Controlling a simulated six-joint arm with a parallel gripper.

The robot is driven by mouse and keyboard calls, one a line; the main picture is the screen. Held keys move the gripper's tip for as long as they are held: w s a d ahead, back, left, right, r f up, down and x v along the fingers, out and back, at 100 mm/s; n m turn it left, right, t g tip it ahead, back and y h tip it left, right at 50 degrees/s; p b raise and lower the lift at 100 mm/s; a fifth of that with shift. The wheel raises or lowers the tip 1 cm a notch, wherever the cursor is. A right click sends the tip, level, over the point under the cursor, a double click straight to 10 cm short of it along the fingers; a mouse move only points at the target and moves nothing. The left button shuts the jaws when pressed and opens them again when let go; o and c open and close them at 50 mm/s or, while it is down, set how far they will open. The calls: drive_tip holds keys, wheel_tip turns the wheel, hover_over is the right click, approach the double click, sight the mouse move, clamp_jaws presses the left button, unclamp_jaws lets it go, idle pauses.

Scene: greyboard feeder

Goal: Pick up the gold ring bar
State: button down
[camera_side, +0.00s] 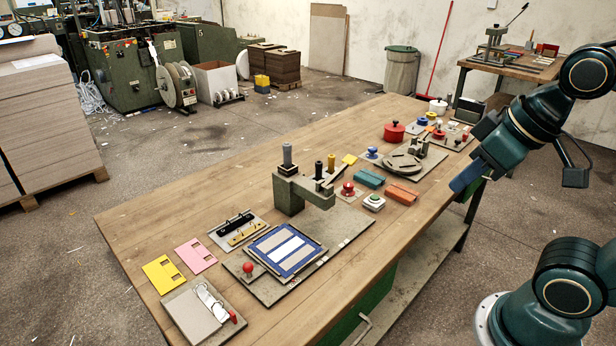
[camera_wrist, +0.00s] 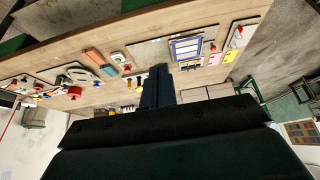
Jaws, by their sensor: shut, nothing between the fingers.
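The gold ring bar (camera_side: 244,234) lies on a small grey plate (camera_side: 217,239) on the wooden bench. A similar black bar (camera_side: 231,222) lies parallel beside it on the same plate. In the wrist view the bars are too small to tell apart clearly. My gripper (camera_side: 466,178) is off the right long edge of the bench, raised and far from the gold bar. Its fingers also show in the wrist view (camera_wrist: 157,72), closed together with nothing between them.
A green-grey press stand (camera_side: 291,196) rises behind a blue-framed pad (camera_side: 260,243). Pink (camera_side: 196,255) and yellow (camera_side: 163,273) cards lie near the bars. Orange (camera_side: 401,193) and teal (camera_side: 370,177) blocks and a red pot (camera_side: 394,132) stand farther along. The bench's left strip is clear.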

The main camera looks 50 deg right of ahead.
idle(0.4)
drive_tip(key=c, duration=1.5)
unclamp_jaws()
